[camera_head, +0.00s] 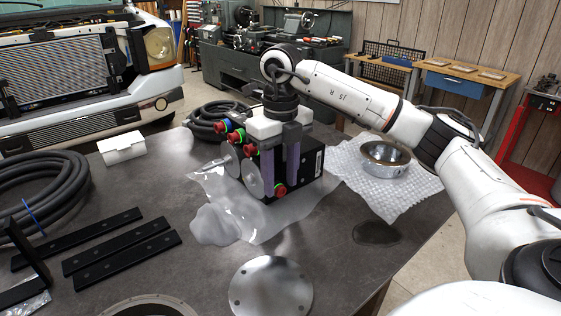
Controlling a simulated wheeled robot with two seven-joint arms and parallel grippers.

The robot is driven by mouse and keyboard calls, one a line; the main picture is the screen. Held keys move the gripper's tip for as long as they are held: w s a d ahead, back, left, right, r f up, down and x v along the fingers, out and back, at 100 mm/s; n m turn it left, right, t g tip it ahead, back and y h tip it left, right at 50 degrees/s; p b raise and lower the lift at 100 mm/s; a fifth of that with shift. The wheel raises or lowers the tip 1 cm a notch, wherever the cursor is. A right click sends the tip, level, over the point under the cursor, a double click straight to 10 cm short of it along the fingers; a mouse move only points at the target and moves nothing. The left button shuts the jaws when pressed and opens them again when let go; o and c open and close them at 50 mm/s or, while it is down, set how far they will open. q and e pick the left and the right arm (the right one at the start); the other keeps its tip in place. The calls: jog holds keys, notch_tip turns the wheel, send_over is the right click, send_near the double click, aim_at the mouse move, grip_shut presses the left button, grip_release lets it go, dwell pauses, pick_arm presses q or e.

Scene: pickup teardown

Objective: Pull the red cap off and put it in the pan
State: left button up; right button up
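A black block (309,162) stands on a clear plastic sheet on the table. Several red caps, such as the upper one (233,138), sit on its left side, some with green rings. My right gripper (281,182) points down over the block. Contact with the block cannot be told. The round metal pan (386,159) stands at the right on bubble wrap. My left gripper is not in view.
Two pale discs (248,172) are at the block's left face. Black bars (120,250), a coiled hose (40,195) and a white box (121,147) lie at left. A round metal plate (270,288) lies in front. My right arm reaches over the pan side.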

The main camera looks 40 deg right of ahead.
jog(key=shift+f, duration=0.85)
grip_shut()
jog(key=shift+s, duration=0.15)
jog(key=shift+s+a, duration=0.15)
jog(key=shift+s, duration=0.9)
jog(key=shift+s+b, duration=0.15)
jog(key=shift+b, duration=0.15)
jog(key=shift+s+a, duration=0.2)
jog(key=shift+s, duration=1.2)
jog(key=shift+r, duration=0.1)
